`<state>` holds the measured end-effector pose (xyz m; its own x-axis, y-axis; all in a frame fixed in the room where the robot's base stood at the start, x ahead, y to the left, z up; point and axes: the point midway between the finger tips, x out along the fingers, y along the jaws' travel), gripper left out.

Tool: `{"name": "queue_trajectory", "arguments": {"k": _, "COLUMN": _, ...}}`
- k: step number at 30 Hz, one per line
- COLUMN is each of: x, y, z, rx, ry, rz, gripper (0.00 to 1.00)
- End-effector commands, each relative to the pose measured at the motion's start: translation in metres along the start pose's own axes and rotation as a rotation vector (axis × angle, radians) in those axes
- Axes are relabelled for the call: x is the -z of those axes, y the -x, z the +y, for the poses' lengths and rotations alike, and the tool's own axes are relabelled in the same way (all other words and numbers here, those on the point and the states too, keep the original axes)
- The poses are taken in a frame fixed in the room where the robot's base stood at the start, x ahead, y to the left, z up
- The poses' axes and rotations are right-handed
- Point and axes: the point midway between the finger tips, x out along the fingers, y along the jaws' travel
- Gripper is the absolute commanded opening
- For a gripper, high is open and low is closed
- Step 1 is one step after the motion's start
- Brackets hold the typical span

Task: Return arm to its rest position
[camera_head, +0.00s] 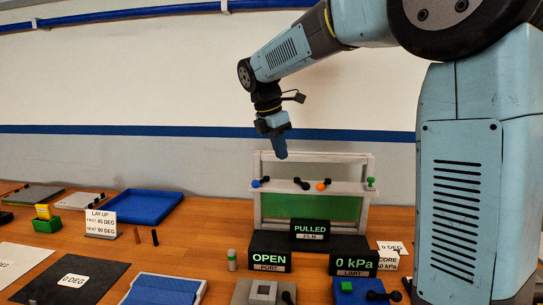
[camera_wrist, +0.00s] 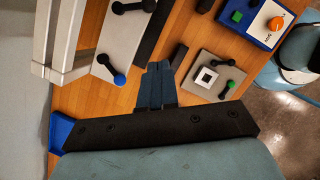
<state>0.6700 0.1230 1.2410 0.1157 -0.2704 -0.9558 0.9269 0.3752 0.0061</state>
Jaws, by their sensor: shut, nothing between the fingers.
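My arm reaches over the table from the right in the head view. My gripper (camera_head: 280,149) points down, shut and empty, in front of the rack (camera_head: 257,200) and above the table. In the wrist view my gripper (camera_wrist: 158,70) shows its blue fingers pressed together with nothing between them. The fingers are apart from the table and the things on it.
The rack holds several coloured knobs on its shelf. Black display boxes reading OPEN (camera_head: 270,262), PULLED (camera_head: 310,230) and 0 kPa (camera_head: 353,252) stand before it. A blue tray (camera_head: 150,193) lies at the back left. The air around my gripper looks free.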

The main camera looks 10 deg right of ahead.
Motion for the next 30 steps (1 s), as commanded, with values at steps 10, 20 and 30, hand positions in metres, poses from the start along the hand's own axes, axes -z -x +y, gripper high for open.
{"name": "queue_trajectory", "arguments": {"k": 10, "x": -0.014, "y": 0.005, "z": -0.073, "rx": -0.071, "ry": -0.412, "rz": 0.042, "gripper": 0.0}}
{"name": "queue_trajectory", "arguments": {"k": 20, "x": -0.018, "y": -0.003, "z": -0.158, "rx": -0.144, "ry": -0.932, "rz": 0.141, "gripper": 0.0}}
{"name": "queue_trajectory", "arguments": {"k": 30, "x": -0.01, "y": -0.028, "z": -0.24, "rx": -0.191, "ry": -1.47, "rz": 0.299, "gripper": 0.0}}
